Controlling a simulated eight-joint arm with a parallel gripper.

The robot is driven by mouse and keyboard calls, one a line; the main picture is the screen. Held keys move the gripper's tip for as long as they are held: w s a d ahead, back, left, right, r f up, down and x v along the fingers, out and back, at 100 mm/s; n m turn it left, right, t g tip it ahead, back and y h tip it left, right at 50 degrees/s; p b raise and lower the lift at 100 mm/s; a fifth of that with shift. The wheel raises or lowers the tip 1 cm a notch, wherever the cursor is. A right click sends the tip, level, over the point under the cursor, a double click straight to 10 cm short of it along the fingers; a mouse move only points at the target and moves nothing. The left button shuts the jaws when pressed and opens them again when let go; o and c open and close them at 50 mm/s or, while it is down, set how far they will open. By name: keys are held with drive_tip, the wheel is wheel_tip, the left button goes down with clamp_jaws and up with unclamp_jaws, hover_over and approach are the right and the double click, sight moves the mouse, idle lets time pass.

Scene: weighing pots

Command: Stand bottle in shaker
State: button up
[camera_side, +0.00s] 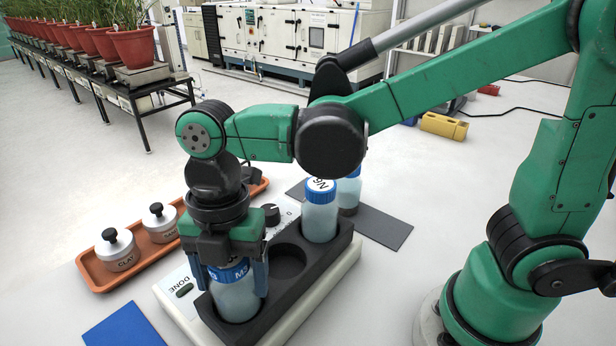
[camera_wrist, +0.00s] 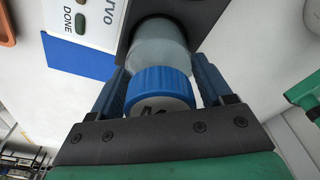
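The shaker (camera_side: 345,262) is a pale device with a dark holder of round wells on top. A clear bottle (camera_side: 236,300) with a blue cap marked M3 stands upright in its front well. My gripper (camera_side: 232,280) points down over this bottle, its blue fingers closed against both sides. In the wrist view the same bottle (camera_wrist: 160,45) and its blue cap sit between the fingertips (camera_wrist: 162,68). A second blue-capped bottle (camera_side: 320,218), marked N6, stands in the rear well. The middle well is empty. My gripper partly hides the front bottle's cap.
An orange tray (camera_side: 103,286) at left holds silver pots, one labelled CLAY (camera_side: 117,250). A blue mat (camera_side: 124,325) lies at front left. A knob (camera_side: 271,214) sticks up beside the holder.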

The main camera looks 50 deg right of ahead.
drive_tip(key=o, duration=0.4)
drive_tip(key=r, duration=0.8)
drive_tip(key=d+r, duration=0.1)
drive_tip(key=r, duration=0.3)
drive_tip(key=shift+w+d+r, duration=0.1)
drive_tip(key=shift+w, duration=0.3)
